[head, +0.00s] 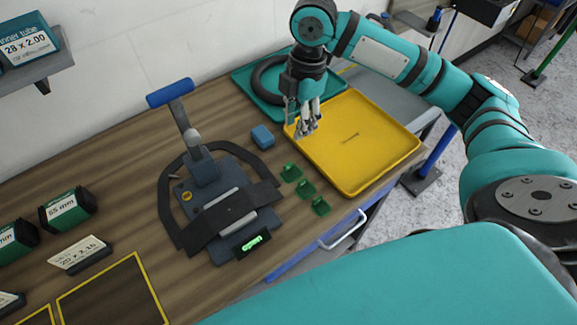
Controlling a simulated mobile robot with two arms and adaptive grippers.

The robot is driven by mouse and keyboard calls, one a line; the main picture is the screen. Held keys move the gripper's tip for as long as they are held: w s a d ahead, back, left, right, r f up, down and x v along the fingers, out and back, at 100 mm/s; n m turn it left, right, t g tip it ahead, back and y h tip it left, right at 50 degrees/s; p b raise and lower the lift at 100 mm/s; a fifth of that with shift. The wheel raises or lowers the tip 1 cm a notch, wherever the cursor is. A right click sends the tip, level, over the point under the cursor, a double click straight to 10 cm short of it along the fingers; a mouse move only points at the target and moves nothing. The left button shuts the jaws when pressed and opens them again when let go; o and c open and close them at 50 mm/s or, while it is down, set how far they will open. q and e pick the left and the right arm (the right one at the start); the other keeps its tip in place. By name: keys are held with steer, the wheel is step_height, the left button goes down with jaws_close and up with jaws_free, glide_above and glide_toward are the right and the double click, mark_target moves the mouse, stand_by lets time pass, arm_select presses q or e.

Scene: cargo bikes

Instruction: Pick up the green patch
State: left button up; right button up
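Three small green pieces lie in a slanting row on the wooden bench, left of the yellow tray (385,165): a far one (291,173), a middle one (306,189) and a near one (320,206). I cannot tell which of them is the green patch. My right gripper (306,132) points down over the left rim of the yellow tray, beyond the green pieces and apart from them. Its fingers look close together, but I cannot tell whether they are shut. I see nothing clearly held. My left gripper is out of view.
A blue block (262,136) lies near the green pieces. A dark clamp fixture with a blue handle (170,92) stands to their left. A teal tray (250,85) holding a black tyre or tube (268,76) is behind my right gripper. Green boxes (68,210) stand at left.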

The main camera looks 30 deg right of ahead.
steer(key=p, duration=0.1)
glide_above(289, 163)
steer(key=f, duration=0.8)
steer(key=shift+s+d+f, duration=0.1)
steer(key=shift+s+d, duration=0.1)
steer(key=shift+d, duration=0.2)
steer(key=shift+a+f, duration=0.1)
steer(key=shift+f, duration=0.4)
steer(key=shift+a+f+p, duration=0.1)
steer(key=shift+f+p, duration=0.2)
steer(key=shift+f, duration=0.05)
steer(key=f, duration=0.2)
steer(key=f+p, duration=0.1)
steer(key=f, duration=0.1)
steer(key=shift+w+a+f, duration=0.1)
steer(key=shift+w+a, duration=0.1)
steer(key=shift+a, duration=0.05)
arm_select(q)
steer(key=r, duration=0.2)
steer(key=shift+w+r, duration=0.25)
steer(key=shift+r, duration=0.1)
arm_select(e)
steer(key=shift+c, duration=0.2)
jaws_close()
